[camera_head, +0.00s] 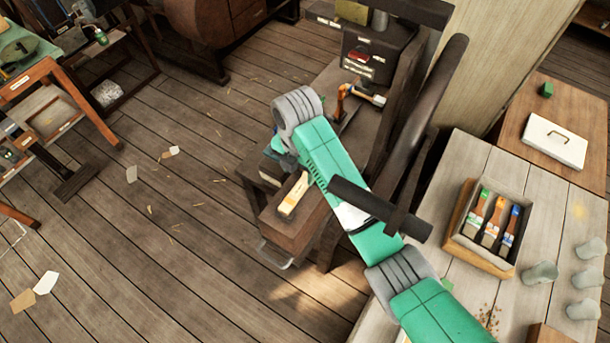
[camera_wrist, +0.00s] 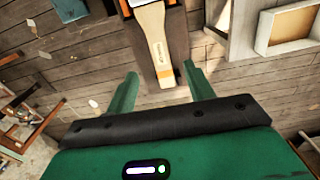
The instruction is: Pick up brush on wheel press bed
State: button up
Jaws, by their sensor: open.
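The brush (camera_wrist: 154,33) shows in the wrist view as a pale wooden handle with small print and an orange band at its near end. Its far end runs out of the top of the picture. In the head view a pale strip (camera_head: 294,194), apparently this handle, lies on the brown wooden bed (camera_head: 288,228) of the press. My gripper (camera_wrist: 160,70) is open and empty, with one green finger on each side of the handle's near end in the picture. I cannot tell the height between them.
Dark press posts and a thick bar rise close beside my arm. The plank floor at left is mostly open, with paper scraps.

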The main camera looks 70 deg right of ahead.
aim_at(299, 188)
jog(key=shift+f, duration=3.9)
jog(key=shift+c, duration=0.4)
jog(key=c, duration=1)
